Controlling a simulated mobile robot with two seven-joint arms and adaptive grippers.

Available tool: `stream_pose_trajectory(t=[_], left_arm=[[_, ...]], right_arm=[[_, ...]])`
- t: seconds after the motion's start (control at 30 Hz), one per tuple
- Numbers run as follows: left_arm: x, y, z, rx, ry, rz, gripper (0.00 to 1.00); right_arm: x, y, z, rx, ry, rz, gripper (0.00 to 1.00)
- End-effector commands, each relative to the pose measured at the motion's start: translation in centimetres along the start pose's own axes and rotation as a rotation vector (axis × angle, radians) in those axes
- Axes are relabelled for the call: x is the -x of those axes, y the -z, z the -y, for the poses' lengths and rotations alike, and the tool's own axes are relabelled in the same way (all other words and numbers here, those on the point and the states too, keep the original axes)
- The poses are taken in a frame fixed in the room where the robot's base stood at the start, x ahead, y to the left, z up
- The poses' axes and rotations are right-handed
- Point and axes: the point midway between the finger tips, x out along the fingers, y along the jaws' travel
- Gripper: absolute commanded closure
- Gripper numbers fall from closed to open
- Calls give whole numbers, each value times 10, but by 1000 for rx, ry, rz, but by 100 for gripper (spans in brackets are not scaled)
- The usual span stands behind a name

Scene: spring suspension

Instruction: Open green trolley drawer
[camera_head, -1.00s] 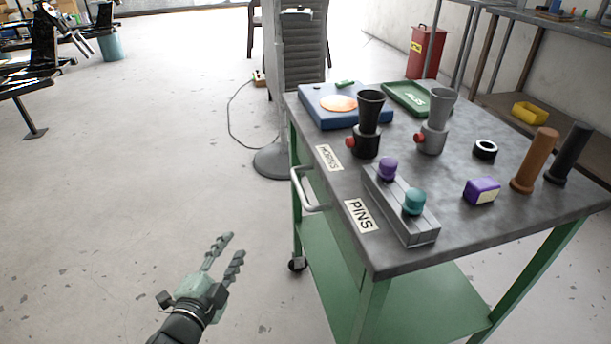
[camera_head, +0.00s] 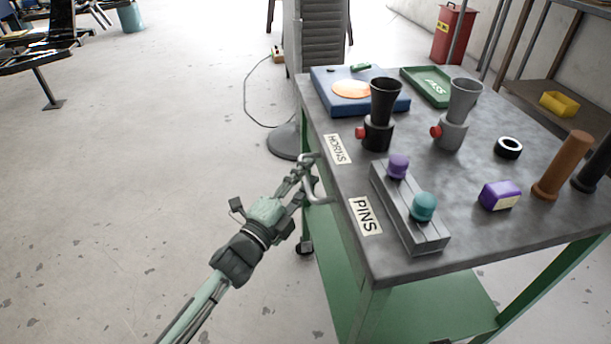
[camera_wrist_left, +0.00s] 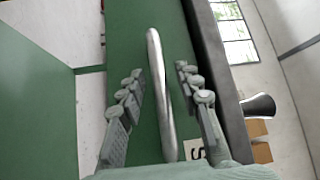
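The green trolley (camera_head: 340,270) has a grey top, and a silver drawer handle (camera_head: 316,190) sticks out of its left side. The drawer front looks flush with the trolley side. My left gripper (camera_head: 304,174) is at the handle in the head view. In the left wrist view the handle (camera_wrist_left: 160,90) stands between the two spread fingers of my left gripper (camera_wrist_left: 161,85), with gaps on both sides. The gripper is open around the handle and not clamped on it. My right gripper is not in view.
On the trolley top stand a black horn (camera_head: 382,110), a grey horn (camera_head: 458,115), a pin block (camera_head: 405,215), a blue box (camera_head: 325,95) and a green tray (camera_head: 440,98). A grey pedestal (camera_head: 318,60) stands behind.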

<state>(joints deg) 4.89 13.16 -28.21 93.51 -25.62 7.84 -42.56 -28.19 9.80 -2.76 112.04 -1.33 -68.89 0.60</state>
Motion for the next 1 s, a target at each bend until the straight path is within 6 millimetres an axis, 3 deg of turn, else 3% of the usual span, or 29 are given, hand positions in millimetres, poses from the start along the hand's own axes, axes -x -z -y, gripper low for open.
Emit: stream_pose_trajectory(t=[0.17,0.43,1.0], left_arm=[[0,0,0,0,0,0,66],[0,0,0,1,0,1,99],[-1,-8,0,-2,0,1,100]], right_arm=[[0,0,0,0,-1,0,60],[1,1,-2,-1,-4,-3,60],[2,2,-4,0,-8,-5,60]])
